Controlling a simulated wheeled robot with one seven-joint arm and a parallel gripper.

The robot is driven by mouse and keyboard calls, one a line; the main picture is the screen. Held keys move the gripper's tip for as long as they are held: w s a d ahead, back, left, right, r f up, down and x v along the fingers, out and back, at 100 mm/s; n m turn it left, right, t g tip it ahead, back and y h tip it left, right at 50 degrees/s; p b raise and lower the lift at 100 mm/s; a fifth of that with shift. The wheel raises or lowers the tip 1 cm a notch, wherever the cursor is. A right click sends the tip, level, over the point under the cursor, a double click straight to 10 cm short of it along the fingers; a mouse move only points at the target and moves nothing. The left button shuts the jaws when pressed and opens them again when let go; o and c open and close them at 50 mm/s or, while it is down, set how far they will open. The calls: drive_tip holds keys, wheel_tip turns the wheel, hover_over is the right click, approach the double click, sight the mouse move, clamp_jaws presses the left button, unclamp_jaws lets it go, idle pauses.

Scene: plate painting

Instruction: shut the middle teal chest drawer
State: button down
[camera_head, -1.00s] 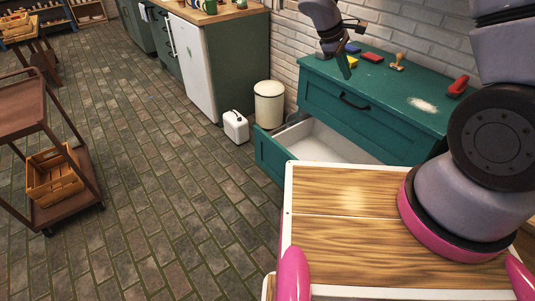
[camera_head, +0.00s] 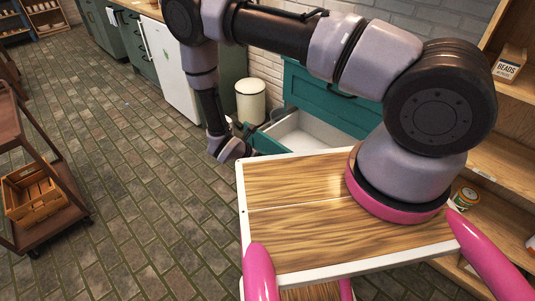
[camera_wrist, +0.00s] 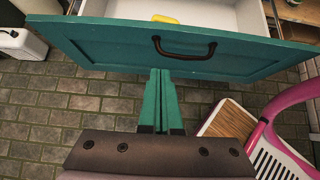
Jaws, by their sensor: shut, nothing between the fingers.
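The teal chest (camera_head: 318,92) stands by the brick wall, partly hidden by my arm. Its drawer (camera_head: 302,131) is pulled out, with a white inside. In the wrist view the teal drawer front (camera_wrist: 100,42) spans the picture, with a dark curved handle (camera_wrist: 184,51) and a yellow item (camera_wrist: 165,19) inside. My gripper (camera_wrist: 161,73) is shut and empty, its teal fingers pointing at the lower part of the front, just below and left of the handle. I cannot tell whether the tips touch it. In the head view my wrist (camera_head: 228,147) is low outside the drawer front.
A cream bin (camera_head: 250,101) stands behind the drawer, left of the chest. A white canister (camera_wrist: 20,44) is on the floor at left. Shelves (camera_head: 490,160) stand at right. A brown cart with a wooden crate (camera_head: 34,192) is at far left. The brick floor between is clear.

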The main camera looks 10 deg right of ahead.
approach(282, 152)
wheel_tip(282, 152, down, 3)
drive_tip(key=s+d, duration=0.2)
drive_tip(key=shift+w+d+f, duration=0.1)
drive_tip(key=shift+w+d, duration=1.25)
drive_tip(key=shift+d, duration=0.05)
drive_tip(key=w+d, duration=0.7)
drive_tip(key=d, duration=0.2)
drive_tip(key=w+d, duration=0.7)
drive_tip(key=d, duration=0.3)
drive_tip(key=shift+d, duration=0.3)
